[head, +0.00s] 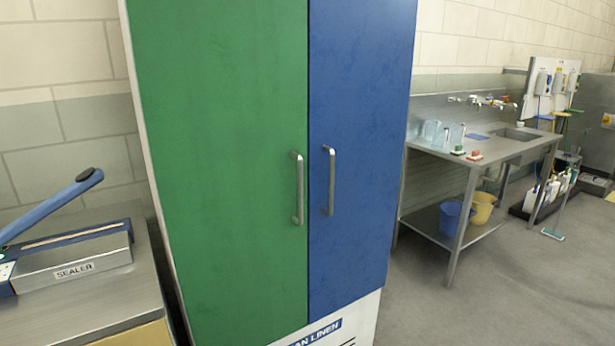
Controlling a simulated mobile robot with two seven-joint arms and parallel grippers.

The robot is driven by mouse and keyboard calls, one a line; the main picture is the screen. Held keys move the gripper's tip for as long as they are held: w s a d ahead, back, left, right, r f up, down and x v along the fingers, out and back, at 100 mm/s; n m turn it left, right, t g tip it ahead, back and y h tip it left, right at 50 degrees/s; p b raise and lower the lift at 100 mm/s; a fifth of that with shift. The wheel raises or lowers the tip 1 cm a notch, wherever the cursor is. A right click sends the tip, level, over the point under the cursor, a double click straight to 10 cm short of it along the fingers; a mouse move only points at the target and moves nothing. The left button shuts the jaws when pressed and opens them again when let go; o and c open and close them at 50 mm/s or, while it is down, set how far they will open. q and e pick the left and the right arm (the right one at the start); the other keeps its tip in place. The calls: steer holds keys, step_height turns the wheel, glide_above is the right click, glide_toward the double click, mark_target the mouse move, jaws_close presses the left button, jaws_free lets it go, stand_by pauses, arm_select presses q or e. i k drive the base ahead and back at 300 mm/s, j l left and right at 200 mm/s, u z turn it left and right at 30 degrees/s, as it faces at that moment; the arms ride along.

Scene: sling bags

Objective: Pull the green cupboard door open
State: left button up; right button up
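The green cupboard door (220,150) is the left door of a tall cupboard and stands straight ahead. It looks shut, flush with the blue door (362,130) to its right. A vertical metal bar handle (298,188) sits near the green door's right edge. The blue door has a similar handle (329,180) close beside it. Neither of my grippers shows in the head view, and nothing touches the handles.
A bench with a sealer (75,272) and its raised blue lever stands close at the left of the cupboard. A steel sink table (480,150) with buckets below stands at the right. Grey floor (500,295) is clear at the front right.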

mark_target(222, 85)
steer(key=i+l, duration=0.2)
steer(key=l, duration=0.15)
steer(key=i+l+u, duration=0.15)
steer(key=i+l, duration=0.3)
steer(key=l, duration=0.2)
steer(key=u, duration=0.05)
